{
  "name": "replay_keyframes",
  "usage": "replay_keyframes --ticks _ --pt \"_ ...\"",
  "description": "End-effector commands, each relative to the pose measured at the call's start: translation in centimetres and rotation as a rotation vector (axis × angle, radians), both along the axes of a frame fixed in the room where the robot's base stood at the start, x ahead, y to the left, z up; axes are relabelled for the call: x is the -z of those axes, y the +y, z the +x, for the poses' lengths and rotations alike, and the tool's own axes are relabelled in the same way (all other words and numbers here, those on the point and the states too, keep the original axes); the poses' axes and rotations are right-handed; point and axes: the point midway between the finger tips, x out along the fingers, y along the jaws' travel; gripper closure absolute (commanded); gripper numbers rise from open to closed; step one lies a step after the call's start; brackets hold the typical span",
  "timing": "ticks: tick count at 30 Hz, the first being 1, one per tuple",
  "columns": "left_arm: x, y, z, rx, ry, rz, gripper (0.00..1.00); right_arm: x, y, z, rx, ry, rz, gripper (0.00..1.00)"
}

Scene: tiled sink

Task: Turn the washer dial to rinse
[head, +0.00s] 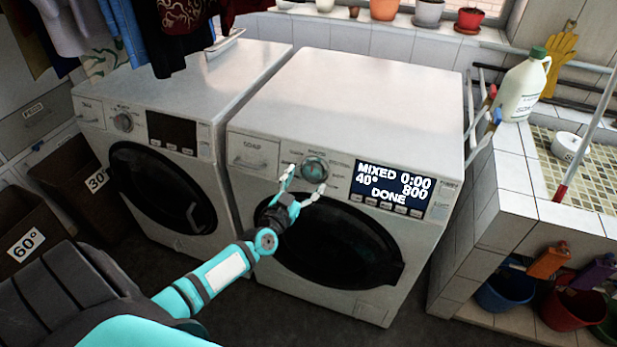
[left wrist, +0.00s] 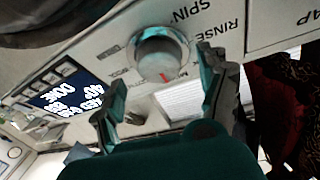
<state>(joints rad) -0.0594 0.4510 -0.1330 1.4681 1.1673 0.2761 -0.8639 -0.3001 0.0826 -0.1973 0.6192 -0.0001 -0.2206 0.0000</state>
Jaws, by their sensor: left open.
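The washer dial (head: 315,168) is a round silver knob on the control panel of the right-hand washer (head: 380,95). It also shows in the left wrist view (left wrist: 158,55), with a red mark on the knob near the lower edge in that picture. The labels RINSE (left wrist: 213,37) and SPIN are printed beside the dial; the red mark is not at RINSE. The display (head: 393,188) reads MIXED 0:00, 40°, 800, DONE. My left gripper (head: 305,181) is open, its fingers spread on either side of the dial and just in front of it. My right gripper is not in view.
A second washer (head: 185,90) stands to the left. Clothes (head: 160,25) hang above it. A tiled ledge with a white jug (head: 522,85) stands on the right, with buckets (head: 573,310) below. Bins (head: 30,225) marked 60° and 30° stand at the left.

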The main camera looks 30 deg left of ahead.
Motion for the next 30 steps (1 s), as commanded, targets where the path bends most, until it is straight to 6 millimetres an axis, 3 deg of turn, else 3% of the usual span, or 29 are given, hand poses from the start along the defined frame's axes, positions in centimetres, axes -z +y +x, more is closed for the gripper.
replay_keyframes --ticks 6,16,27,30 --pt "0.0 0.2 2.2 0.001 -0.001 -0.001 0.24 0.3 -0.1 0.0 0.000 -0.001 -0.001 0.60" --pt "0.1 0.2 2.4 0.001 0.001 0.000 0.24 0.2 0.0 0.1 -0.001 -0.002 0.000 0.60" --pt "0.0 0.2 2.4 0.001 0.000 -0.001 0.72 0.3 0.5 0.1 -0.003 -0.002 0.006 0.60" --pt "0.0 0.2 2.4 0.001 0.000 -0.001 0.80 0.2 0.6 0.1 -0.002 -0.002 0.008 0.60"
